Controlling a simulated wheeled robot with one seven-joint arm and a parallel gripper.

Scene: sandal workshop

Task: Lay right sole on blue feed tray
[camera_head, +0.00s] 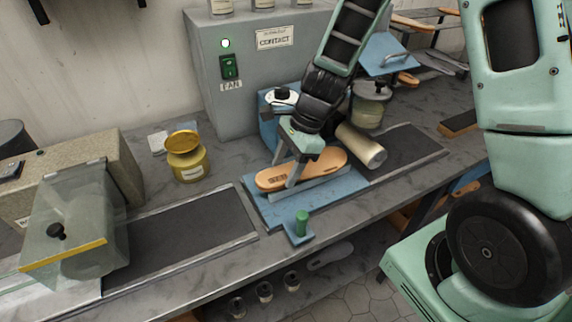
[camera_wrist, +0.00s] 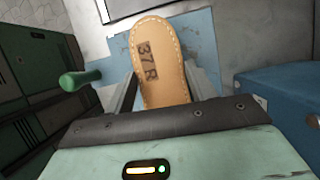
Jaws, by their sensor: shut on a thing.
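The right sole (camera_head: 273,179) is tan with stitched edges. In the wrist view the sole (camera_wrist: 162,62) shows the dark mark "37 R". My gripper (camera_head: 284,180) is shut on the sole, one finger on each side of its middle. The blue feed tray (camera_head: 262,211) lies under the sole, between two dark belts. The sole is level and low over the tray; I cannot tell whether it touches. The tray also shows in the wrist view (camera_wrist: 205,62).
A green knob (camera_head: 302,222) stands at the tray's front edge. A pale roller (camera_head: 361,146) is just right of the sole. A yellow tin (camera_head: 188,164) stands to the left behind the left belt (camera_head: 180,240). A grey contact box (camera_head: 245,70) stands behind.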

